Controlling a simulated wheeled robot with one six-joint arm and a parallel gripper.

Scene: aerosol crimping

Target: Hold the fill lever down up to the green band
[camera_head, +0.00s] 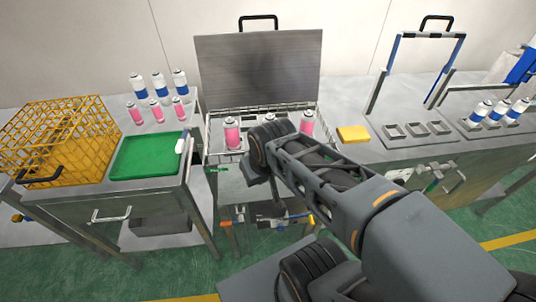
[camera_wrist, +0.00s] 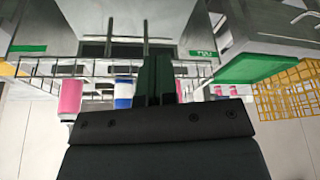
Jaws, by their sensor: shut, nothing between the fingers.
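My gripper (camera_wrist: 156,62) shows in the wrist view as two dark green fingers close together, shut with nothing between them. They reach in front of a wire rack (camera_wrist: 70,68). In the head view my arm covers the front middle of the central station (camera_head: 222,158), and my fingertips cannot be made out. I cannot clearly pick out the fill lever or its green band. Small green labels show on the station front, one in the wrist view (camera_wrist: 203,54). An orange-tipped handle (camera_head: 311,220) and a reddish one (camera_head: 226,224) show low under the station.
Pink cans (camera_head: 232,132) stand in the central station below its raised grey lid (camera_head: 258,80). At left are a yellow wire basket (camera_head: 60,140) and a green tray (camera_head: 146,156). A yellow block (camera_head: 353,134) lies right of the station. Blue-white cans (camera_head: 480,111) stand at far right.

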